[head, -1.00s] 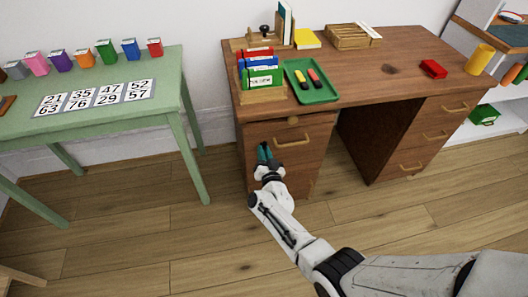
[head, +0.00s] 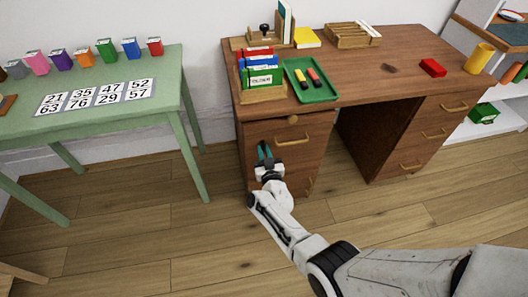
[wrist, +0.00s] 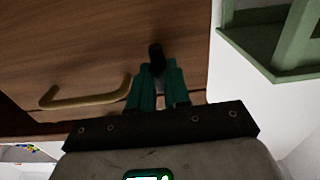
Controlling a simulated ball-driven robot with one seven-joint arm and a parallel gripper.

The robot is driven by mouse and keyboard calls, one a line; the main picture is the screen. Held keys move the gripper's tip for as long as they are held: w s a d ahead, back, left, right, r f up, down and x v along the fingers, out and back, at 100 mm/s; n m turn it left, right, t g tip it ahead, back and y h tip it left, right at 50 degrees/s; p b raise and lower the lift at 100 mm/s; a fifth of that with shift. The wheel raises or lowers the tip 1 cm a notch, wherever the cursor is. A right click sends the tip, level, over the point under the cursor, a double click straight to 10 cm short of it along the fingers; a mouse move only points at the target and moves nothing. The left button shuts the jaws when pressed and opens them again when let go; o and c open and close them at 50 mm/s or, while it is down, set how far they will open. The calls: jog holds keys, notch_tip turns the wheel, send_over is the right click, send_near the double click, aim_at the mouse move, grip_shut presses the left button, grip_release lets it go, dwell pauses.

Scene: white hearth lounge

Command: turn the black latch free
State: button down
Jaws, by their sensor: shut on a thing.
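The black latch (wrist: 155,53) is on the brown wooden drawer front of the desk. In the wrist view its dark end sticks out between and beyond the teal fingertips of my gripper (wrist: 157,72). My gripper is shut on it, and the fingers hide its lower part. In the head view my gripper (head: 264,150) is at the left of the left drawer front (head: 300,155), beside the brass handle. The latch cannot be made out there behind the fingers.
The brass drawer handle (head: 293,141) is close to the fingers; it also shows in the wrist view (wrist: 85,96). A green table (head: 170,95) stands to the left. The desk top (head: 375,72) holds a green tray (head: 318,92) and folders. The floor in front is clear.

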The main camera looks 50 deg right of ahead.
jog(key=c, duration=1.1)
grip_release()
jog(key=shift+p+v, duration=2.5)
jog(key=shift+v, duration=2.9)
